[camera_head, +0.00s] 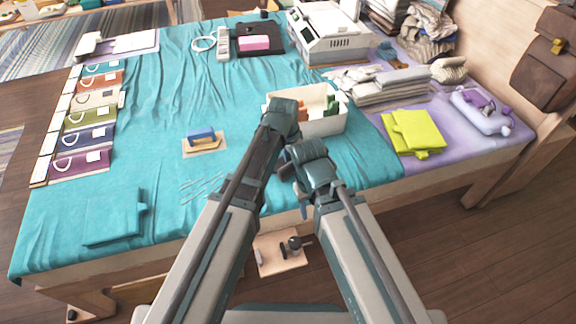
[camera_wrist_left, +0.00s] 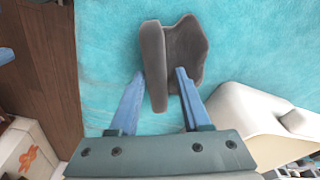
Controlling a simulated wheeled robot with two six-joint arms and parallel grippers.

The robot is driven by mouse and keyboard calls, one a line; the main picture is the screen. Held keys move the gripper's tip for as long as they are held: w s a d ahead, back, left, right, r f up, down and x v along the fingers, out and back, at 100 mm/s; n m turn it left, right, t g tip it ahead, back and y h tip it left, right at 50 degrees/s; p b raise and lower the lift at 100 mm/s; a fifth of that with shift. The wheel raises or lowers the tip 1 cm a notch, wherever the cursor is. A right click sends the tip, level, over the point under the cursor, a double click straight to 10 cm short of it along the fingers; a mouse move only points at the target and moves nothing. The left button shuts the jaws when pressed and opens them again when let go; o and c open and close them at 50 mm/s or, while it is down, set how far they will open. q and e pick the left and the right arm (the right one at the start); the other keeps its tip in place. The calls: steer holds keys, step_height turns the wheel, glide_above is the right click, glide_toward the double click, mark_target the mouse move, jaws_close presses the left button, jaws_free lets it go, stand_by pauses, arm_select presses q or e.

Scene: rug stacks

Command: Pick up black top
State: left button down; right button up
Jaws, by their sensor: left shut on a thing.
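In the left wrist view a dark grey-brown folded cloth, the black top (camera_wrist_left: 186,48), stands between the two blue fingers of my left gripper (camera_wrist_left: 160,73). The gripper is shut on its fold, above the teal cloth (camera_wrist_left: 105,50). In the head view my left gripper (camera_head: 284,110) is at the near left corner of a white bin (camera_head: 325,126), and my own wrist hides the top there.
Yellow-green folded cloth (camera_head: 413,132) lies to the right, with grey stacks (camera_head: 385,85) behind. A row of coloured folded items (camera_head: 88,115) lines the left side. The teal cloth between them is mostly clear.

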arm_select(q)
steer(key=shift+s+d, duration=0.3)
steer(key=shift+s, duration=0.1)
steer(key=shift+w+r+p, duration=0.1)
steer(key=shift+r+p, duration=0.35)
steer(key=shift+p, duration=0.15)
step_height(320, 180, up, 4)
steer(key=p, duration=0.4)
steer(key=shift+w+a, duration=0.1)
steer(key=shift+w, duration=0.05)
step_height(320, 180, up, 5)
steer(key=p, duration=0.5)
